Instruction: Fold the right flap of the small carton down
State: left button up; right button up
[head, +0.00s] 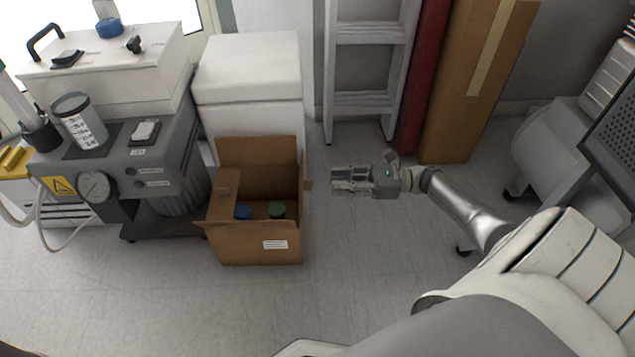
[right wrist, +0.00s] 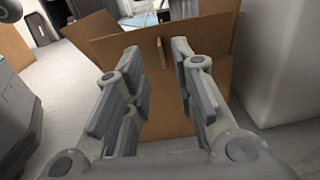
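The small carton (head: 262,247) stands on the floor, open at the top, with a white label on its front. A blue-topped item (head: 242,212) and a green-topped item (head: 277,209) are inside. Its back flap (head: 255,151) stands up. My left gripper is out of view.
A grey compressor unit (head: 165,130) with a gauge stands left of the carton. A white bin (head: 250,75) is behind it. A ladder (head: 368,70), a red roll (head: 425,75) and a tall carton (head: 465,110) lean at the back. The floor in front is clear.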

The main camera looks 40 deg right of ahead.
aim_at(306, 186)
jog(key=b+x, duration=0.1)
jog(key=x, duration=0.5)
jog(key=shift+c, duration=0.4)
grip_shut()
